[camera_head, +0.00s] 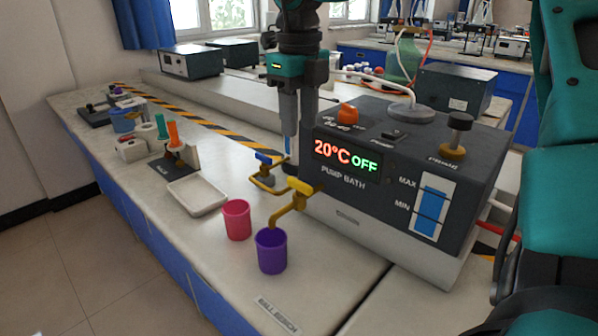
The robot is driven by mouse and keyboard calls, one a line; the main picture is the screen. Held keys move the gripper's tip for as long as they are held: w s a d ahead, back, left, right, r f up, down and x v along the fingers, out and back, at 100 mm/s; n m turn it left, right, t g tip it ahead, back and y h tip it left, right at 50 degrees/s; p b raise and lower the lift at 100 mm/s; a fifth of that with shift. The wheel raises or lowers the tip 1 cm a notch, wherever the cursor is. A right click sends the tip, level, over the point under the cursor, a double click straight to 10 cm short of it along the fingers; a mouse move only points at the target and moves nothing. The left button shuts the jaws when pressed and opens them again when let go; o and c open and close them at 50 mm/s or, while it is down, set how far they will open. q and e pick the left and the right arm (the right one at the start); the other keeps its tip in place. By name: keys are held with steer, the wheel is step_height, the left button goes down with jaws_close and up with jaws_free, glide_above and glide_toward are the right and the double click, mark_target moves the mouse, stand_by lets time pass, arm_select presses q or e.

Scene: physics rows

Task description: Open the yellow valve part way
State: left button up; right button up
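The yellow valve (299,186) is the yellow handle on a brass tap at the front of the pump bath (345,215). Its spout bends down over a purple cup (272,252). A second tap with a blue handle (268,158) sits to its left and farther back. My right gripper (289,147) points down, above and behind the yellow handle and just right of the blue one. A gap shows between it and the yellow handle. Its fingers overlap in this view, so their opening is hidden. My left gripper is not in view.
A pink cup (237,219) stands left of the purple cup. A white tray (197,195) lies farther left. The pump bath shows 20°C and OFF and blocks the right side. Clear bench lies in front of the cups.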

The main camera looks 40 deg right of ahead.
mark_target(299, 182)
step_height(299, 182, down, 12)
steer(key=shift+r+b, duration=0.1)
steer(key=shift+b, duration=0.45)
jaws_close()
